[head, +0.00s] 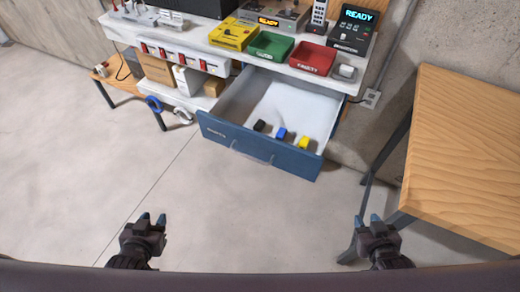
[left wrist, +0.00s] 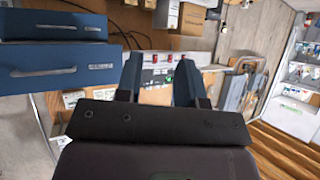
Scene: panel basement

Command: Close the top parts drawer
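The parts drawer with a blue front (head: 292,160) stands pulled out below the white bench in the head view. Its pale interior is open to view and holds a small black, a blue and a yellow item near the front. A handle (head: 250,152) runs along the front. In the left wrist view two blue drawer fronts (left wrist: 60,66) show at the left; I cannot tell which is the top one. My left gripper (head: 152,218) is open and empty, in front of the drawer and to its left. My right gripper (head: 367,218) is open and empty, to its right. Neither touches the drawer.
A wooden table (head: 465,150) stands close to my right gripper. On the bench are a green bin (head: 270,46), a red bin (head: 312,58) and a yellow case (head: 233,34). A low shelf with boxes (head: 157,68) stands left. The floor before the drawer is clear.

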